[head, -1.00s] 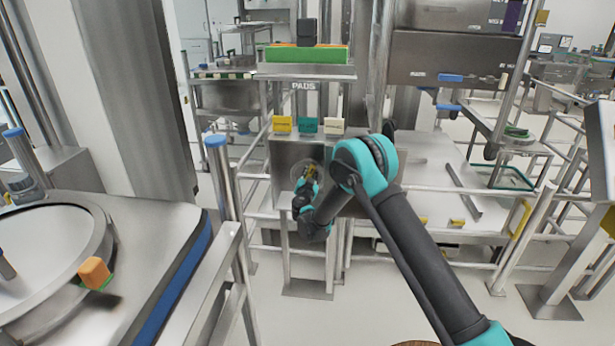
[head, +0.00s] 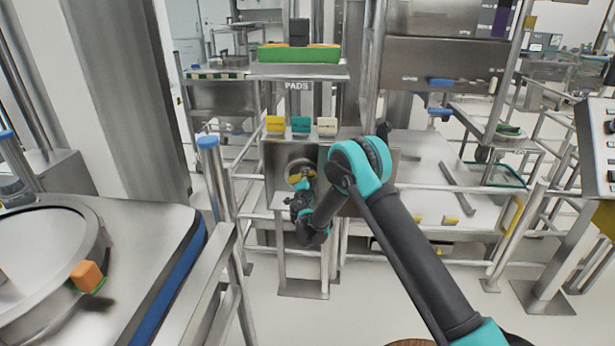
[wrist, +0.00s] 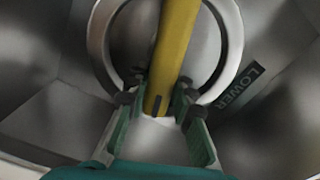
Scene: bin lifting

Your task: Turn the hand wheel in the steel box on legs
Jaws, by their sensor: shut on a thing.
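The steel box on legs (head: 276,188) stands ahead, with an open front. The hand wheel (head: 300,165) is inside it, a round metal wheel with a yellow bar across it. In the wrist view the silver rim (wrist: 232,50) circles the yellow bar (wrist: 174,45), which runs from the top down to my fingers. My gripper (head: 298,190) reaches into the box. In the wrist view my gripper (wrist: 161,97) has its teal fingers on both sides of the bar's near end, shut on it. My wrist and arm hide part of the wheel in the head view.
A label reading LOWER (wrist: 238,88) is beside the wheel. Yellow, teal and cream tabs (head: 301,125) stand on top of the box. A blue-capped post (head: 215,175) and a large steel machine (head: 140,225) are at left. A steel table with rails (head: 430,180) is at right.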

